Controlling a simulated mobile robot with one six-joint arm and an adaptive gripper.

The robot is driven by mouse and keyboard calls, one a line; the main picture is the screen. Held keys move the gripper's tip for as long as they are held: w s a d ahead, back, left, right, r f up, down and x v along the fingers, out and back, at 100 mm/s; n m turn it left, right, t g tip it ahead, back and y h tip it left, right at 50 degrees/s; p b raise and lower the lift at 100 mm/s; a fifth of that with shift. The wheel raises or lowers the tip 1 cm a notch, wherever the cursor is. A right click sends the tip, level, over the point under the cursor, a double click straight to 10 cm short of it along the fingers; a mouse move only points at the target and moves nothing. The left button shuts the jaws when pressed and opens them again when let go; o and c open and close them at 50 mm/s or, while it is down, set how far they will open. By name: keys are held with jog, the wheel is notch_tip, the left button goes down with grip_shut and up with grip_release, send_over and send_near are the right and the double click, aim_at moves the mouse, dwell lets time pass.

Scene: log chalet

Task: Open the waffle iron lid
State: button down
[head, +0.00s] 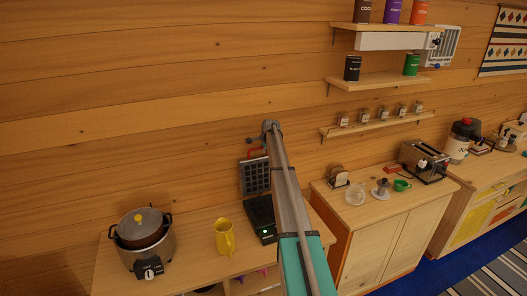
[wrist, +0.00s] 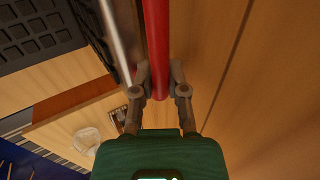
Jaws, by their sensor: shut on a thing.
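The waffle iron stands on the counter in the head view, with its dark gridded lid (head: 255,177) raised about upright above the black base (head: 260,213). A green light shows on the base's front. My arm covers part of the iron's right side. In the wrist view my gripper (wrist: 159,72) is shut on the red lid handle (wrist: 156,35), which runs between the fingers. A silver bar (wrist: 118,38) lies beside the handle, and a dark gridded plate (wrist: 38,35) shows at the upper left.
A yellow jug (head: 225,238) stands close to the left of the iron, with a cooking pot (head: 143,240) farther left. The log wall (head: 150,100) is close behind. A toaster (head: 424,160) and small items stand on the right cabinet, with shelves above.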

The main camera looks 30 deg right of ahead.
jog(key=shift+a, duration=0.1)
jog(key=c, duration=0.6)
grip_release()
jog(key=shift+c, duration=0.2)
